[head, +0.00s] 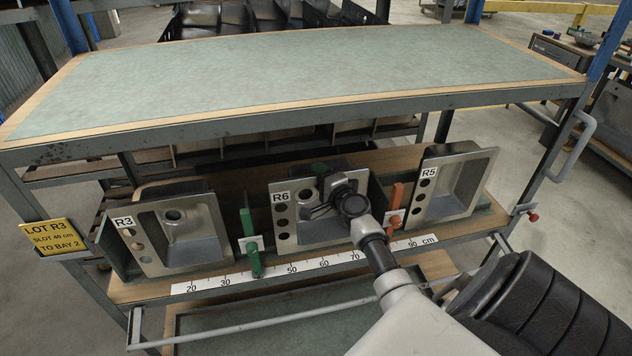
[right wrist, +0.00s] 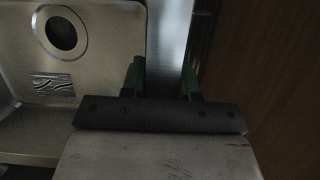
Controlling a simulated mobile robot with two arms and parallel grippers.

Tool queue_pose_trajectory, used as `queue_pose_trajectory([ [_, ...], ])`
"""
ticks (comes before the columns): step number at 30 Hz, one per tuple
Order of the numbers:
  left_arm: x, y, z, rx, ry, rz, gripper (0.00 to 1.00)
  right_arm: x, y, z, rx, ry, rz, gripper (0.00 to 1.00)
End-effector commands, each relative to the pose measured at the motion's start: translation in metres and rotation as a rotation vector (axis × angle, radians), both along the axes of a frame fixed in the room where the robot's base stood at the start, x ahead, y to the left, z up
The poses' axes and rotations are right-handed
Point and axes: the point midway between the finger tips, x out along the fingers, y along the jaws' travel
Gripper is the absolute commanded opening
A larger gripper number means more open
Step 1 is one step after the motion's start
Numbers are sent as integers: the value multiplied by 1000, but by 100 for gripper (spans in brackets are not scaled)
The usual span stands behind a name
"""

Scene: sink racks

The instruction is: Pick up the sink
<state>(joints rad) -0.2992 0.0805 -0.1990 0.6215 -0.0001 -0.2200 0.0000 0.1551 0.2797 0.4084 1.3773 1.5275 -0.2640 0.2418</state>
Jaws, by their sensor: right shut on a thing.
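Three steel sinks stand tilted in a row on the wooden shelf: R3 (head: 180,232) at left, R6 (head: 318,232) in the middle and R5 (head: 453,188) at right. My right gripper (head: 320,172) is at the top edge of R6, and its wrist hides part of that sink. In the right wrist view, the green fingers (right wrist: 162,82) are shut on a bright steel edge, with a basin and its round drain hole (right wrist: 62,34) to the left. R6 still stands in the row. My left gripper is not in view.
A green divider (head: 249,235) and an orange divider (head: 396,205) flank R6. A centimetre scale (head: 305,263) runs along the shelf front. A yellow sign (head: 52,238) reads LOT R3, slot 40 cm, to bay 2. The upper shelf (head: 290,75) is empty and overhangs the sinks.

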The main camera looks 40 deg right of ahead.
Motion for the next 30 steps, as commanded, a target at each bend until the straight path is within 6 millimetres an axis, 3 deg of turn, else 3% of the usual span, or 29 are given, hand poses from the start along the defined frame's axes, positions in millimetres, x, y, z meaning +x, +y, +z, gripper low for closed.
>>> queue_pose_trajectory([
  [11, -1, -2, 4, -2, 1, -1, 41, 1, -1, 9, -2, -7, -1, 0],
  [24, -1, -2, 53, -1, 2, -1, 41, 1, -1, 82, -3, -10, -3, 0],
  [30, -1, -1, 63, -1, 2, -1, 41, -1, 1, 101, -2, -10, -2, 0],
])
